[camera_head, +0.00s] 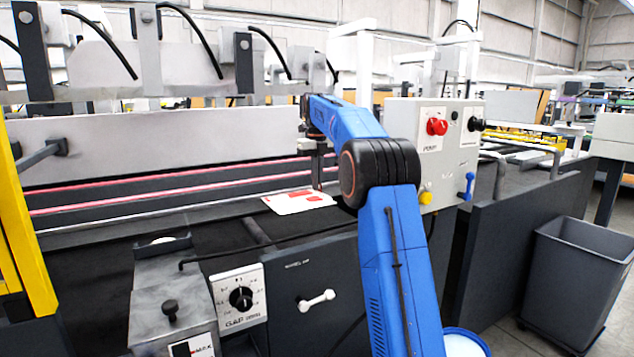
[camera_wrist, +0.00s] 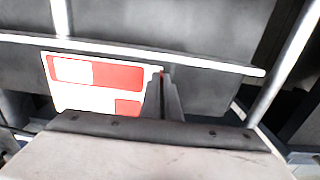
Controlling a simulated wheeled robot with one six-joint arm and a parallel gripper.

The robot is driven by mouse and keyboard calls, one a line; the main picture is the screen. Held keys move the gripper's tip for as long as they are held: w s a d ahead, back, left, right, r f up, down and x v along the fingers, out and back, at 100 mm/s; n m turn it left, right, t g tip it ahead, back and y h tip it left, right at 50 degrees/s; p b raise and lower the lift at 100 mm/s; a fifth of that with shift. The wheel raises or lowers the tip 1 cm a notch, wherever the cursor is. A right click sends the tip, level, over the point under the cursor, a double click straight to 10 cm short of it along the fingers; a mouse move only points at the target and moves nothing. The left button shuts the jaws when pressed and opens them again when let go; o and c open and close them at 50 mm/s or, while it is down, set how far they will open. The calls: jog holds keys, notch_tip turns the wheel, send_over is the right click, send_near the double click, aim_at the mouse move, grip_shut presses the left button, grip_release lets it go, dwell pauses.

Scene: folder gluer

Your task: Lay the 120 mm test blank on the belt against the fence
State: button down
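The test blank (camera_head: 296,203) is a flat white sheet with red panels. In the head view it is by the near side of the machine bed, right of centre, lying roughly flat. It also shows in the wrist view (camera_wrist: 75,98), left of the fingers. My gripper (camera_head: 318,187) points down at the blank's far right edge. In the wrist view its narrow fingers (camera_wrist: 163,98) are close together, with the blank's right corner between them. Whether the blank touches the surface below cannot be told. A pale rail (camera_wrist: 205,62) runs just beyond the blank; I cannot tell if it is the fence.
Red-edged belts (camera_head: 130,195) run along the machine behind the blank. A control box (camera_head: 436,160) with a red button stands right of my arm. A dial panel (camera_head: 239,300) and a grey clamp block (camera_head: 172,290) are in front. A grey bin (camera_head: 575,280) stands at right.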

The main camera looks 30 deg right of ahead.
jog(key=shift+w, duration=0.5)
dwell(0.3)
jog(key=c, duration=1.9)
grip_release()
jog(key=shift+c, duration=0.2)
jog(key=shift+r, duration=3.7)
